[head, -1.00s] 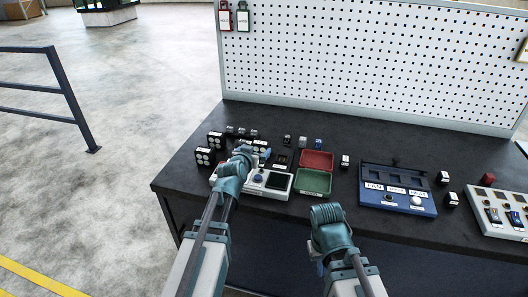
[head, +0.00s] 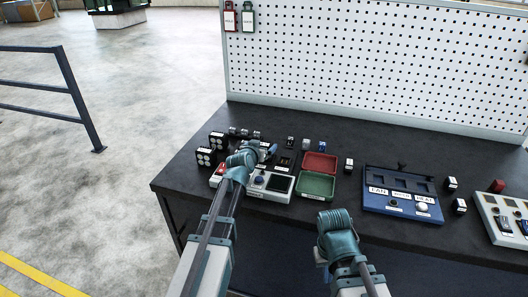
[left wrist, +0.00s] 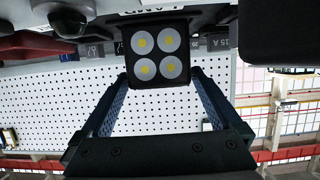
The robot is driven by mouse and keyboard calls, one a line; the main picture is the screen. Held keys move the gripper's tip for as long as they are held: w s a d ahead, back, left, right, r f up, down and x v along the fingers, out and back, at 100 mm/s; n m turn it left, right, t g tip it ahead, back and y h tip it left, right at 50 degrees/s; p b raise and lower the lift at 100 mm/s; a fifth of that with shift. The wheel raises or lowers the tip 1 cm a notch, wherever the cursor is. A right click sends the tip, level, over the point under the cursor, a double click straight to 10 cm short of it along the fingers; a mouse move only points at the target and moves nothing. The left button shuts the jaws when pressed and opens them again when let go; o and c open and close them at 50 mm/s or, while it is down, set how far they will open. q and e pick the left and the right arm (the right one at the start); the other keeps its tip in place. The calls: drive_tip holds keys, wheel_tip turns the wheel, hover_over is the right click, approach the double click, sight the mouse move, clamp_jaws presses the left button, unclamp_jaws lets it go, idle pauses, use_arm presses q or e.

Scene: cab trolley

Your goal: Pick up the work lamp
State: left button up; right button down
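A black work lamp with four round yellow-centred lights (left wrist: 158,55) faces the left wrist camera. The two fingers of my left gripper (left wrist: 159,78) stand apart, with their tips at either side of the lamp. I cannot tell whether they touch it. In the head view my left gripper (head: 262,153) is over the left part of the bench, and its wrist hides most of the fingers and part of the lamp. Two more four-light lamps (head: 206,157) (head: 217,141) stand to its left.
A grey device with a dark screen (head: 270,194) sits just right of my left wrist. A red tray (head: 320,163) and a green tray (head: 316,186) lie beyond it. A blue labelled panel (head: 402,207) is farther right. A white pegboard (head: 380,65) rises behind the bench.

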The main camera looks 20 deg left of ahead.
sight(262, 145)
use_arm(q)
clamp_jaws()
drive_tip(key=shift+r, duration=0.15)
wheel_tip(262, 145, up, 10)
drive_tip(key=p, duration=1)
